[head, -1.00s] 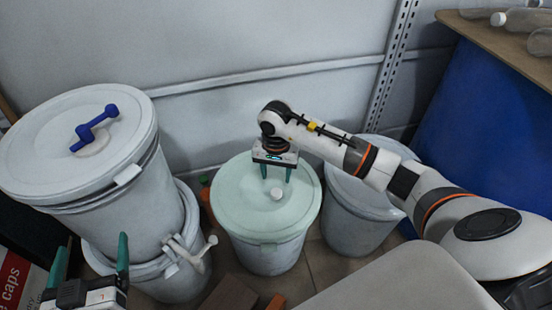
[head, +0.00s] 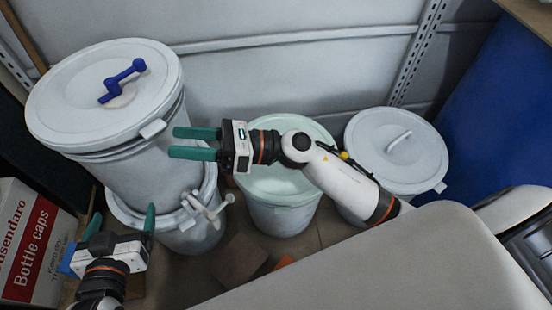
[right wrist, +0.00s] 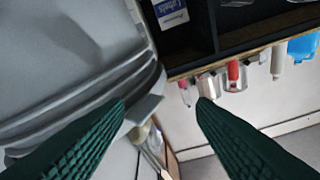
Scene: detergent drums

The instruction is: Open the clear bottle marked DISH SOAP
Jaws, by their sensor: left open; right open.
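No label reading DISH SOAP can be made out. My left gripper (head: 121,222) is open and empty at the lower left, fingers up, beside the lower stacked drum.
A green-lidded drum (head: 285,212) is partly behind my right arm. Another drum (head: 405,140) stands right. A Bottle caps box (head: 30,240) is at left.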

